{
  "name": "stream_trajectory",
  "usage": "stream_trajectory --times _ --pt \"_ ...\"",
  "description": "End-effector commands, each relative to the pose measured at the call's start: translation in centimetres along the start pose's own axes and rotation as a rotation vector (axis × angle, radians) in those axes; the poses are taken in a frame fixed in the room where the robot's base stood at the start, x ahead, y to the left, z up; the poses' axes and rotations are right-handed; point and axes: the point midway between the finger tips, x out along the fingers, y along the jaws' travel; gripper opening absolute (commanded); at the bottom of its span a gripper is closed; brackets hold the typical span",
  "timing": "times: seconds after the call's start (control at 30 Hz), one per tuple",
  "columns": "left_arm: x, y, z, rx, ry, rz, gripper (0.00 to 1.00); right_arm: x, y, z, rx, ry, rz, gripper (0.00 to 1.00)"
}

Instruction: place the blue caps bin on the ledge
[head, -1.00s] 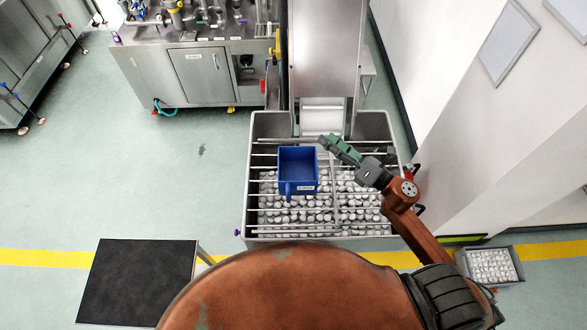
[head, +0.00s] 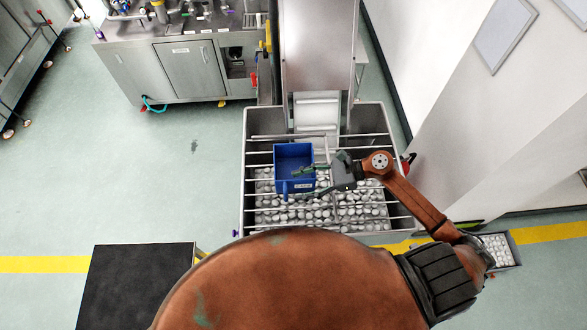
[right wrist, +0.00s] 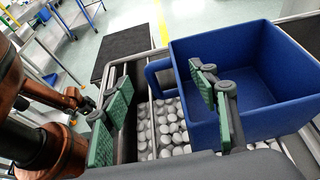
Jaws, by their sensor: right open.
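The blue caps bin (head: 294,153), an open box with a handle on its front side, sits on the bars over the steel hopper (head: 248,140). It fills the right part of the right wrist view (right wrist: 265,125), with its handle at its left side and its inside looking empty. My right gripper (head: 318,171) is at the right side of the bin. In the right wrist view its green-padded fingers (right wrist: 163,105) are apart, one close to the bin's wall and one over the caps; contact is unclear. I cannot tell which surface is the ledge. My left gripper is not in view.
Many white caps (head: 320,212) lie under the hopper bars. A steel elevator column (head: 318,50) rises behind the hopper. A black-topped platform (head: 135,285) stands front left, and a grey crate of caps (head: 515,255) front right. The floor left of the hopper is clear.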

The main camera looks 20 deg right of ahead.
Motion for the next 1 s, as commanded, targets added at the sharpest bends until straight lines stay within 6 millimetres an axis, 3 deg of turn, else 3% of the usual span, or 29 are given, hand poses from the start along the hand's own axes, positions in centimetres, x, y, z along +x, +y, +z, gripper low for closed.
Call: stream_trajectory --times 0.2,0.43,1.0 --pt "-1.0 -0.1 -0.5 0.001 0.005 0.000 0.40 2.0 -0.1 0.2 0.001 -0.002 -0.002 0.55" --pt "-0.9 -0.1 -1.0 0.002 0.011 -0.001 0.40 2.1 -0.1 0.0 0.001 -0.001 -0.002 0.54" --pt "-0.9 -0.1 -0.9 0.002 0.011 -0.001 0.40 2.1 -0.1 0.0 0.001 -0.001 -0.002 0.15"
